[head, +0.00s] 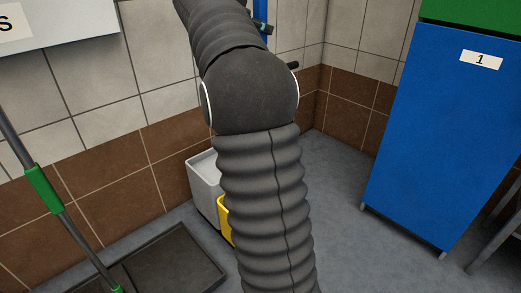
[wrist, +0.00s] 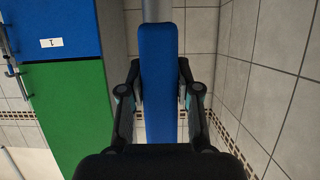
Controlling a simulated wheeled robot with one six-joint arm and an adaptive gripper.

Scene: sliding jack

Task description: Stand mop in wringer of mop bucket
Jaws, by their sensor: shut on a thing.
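My gripper (wrist: 160,88) is shut on the blue grip of a mop (wrist: 158,60), with one finger on each side. A grey pole runs from the grip out of the top of the wrist view. In the head view a short piece of the blue grip (head: 261,8) shows at the top, beyond my arm. The mop's lower end is hidden. The mop bucket, a grey tub (head: 204,181) with a yellow part (head: 225,217), stands on the floor by the wall. My arm covers much of it, and I cannot see the wringer clearly.
A dark shallow tray (head: 190,252) lies on the floor at the lower left. A pole with a green sleeve (head: 43,189) leans over it. A blue and green cabinet (head: 440,130) labelled 1 stands at the right. Grey floor is free between bucket and cabinet.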

